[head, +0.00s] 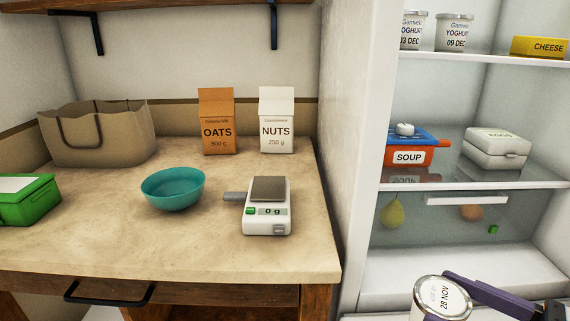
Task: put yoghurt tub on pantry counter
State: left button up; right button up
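A white yoghurt tub (440,299) with a pale lid reading 28 NOV is at the bottom right in the head view, in front of the open fridge. My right gripper (468,288) is at this tub, a dark purple finger lying along its right side. It appears shut on the tub; the other finger is hidden and the tub's lower part is cut off by the frame. The pantry counter (100,235) is the beige top at left, apart from the tub. My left gripper is not in view.
The counter bears a paper bag (100,138), green box (28,203), teal bowl (173,190), oats (217,130), nuts (277,128) and scale (266,215). Its front left is clear. A white wall (355,130) divides it from the fridge, where two yoghurt tubs (454,33) stand up top.

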aim_at(86, 222)
jog(key=z, duration=1.15)
jog(key=k, duration=1.5)
jog(key=u, duration=1.9)
jog(key=i, duration=0.7)
jog(key=z, duration=0.05)
